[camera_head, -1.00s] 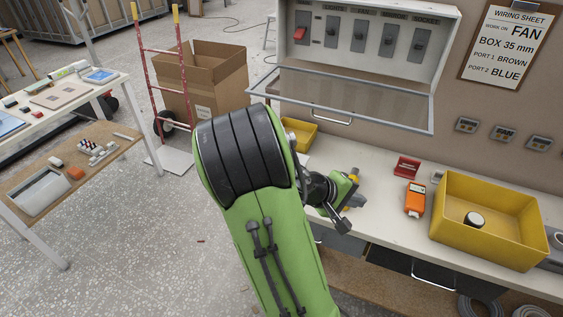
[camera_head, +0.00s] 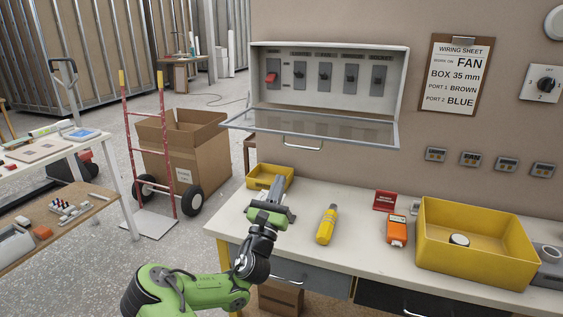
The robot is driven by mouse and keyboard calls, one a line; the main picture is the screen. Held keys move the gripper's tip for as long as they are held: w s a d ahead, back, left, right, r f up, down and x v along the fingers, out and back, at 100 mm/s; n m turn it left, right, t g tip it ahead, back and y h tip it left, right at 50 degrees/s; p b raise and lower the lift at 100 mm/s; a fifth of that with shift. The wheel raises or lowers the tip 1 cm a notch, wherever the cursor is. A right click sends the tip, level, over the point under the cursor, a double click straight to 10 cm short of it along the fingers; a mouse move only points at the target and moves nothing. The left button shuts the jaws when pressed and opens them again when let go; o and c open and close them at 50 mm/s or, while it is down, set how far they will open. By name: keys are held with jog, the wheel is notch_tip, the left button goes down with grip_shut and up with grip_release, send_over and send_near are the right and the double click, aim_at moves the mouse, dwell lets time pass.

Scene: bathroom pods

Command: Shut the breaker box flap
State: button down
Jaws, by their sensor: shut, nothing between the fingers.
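The breaker box (camera_head: 328,82) is a pale grey case on the wall with a red switch and several grey switches inside. Its clear flap (camera_head: 330,125) has a grey frame, hangs from the bottom edge of the box and sticks out open toward me. A handle (camera_head: 303,145) is on the flap's front edge. My gripper (camera_head: 289,212) is shut and empty, low over the left part of the bench, below the flap and apart from it. My green arm reaches up from the bottom of the picture.
The white bench (camera_head: 350,246) carries a small yellow bin (camera_head: 258,184), a yellow tool (camera_head: 327,225), an orange meter (camera_head: 396,230), a red sign (camera_head: 384,200) and a large yellow bin (camera_head: 475,272). A cardboard box (camera_head: 185,150) and hand truck (camera_head: 157,160) stand left.

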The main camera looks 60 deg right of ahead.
aim_at(286, 146)
jog(key=d+r, duration=0.3)
jog(key=r, duration=0.2)
jog(key=shift+w+d+r+p, duration=0.25)
jog(key=shift+r+p, duration=0.1)
jog(key=shift+r, duration=0.05)
jog(key=shift+r+p, duration=0.15)
jog(key=shift+p, duration=0.15)
jog(key=r+p, duration=0.1)
jog(key=p, duration=0.2)
jog(key=shift+a+r+y, duration=0.1)
jog(key=shift+a+y, duration=0.1)
jog(key=shift+y, duration=0.1)
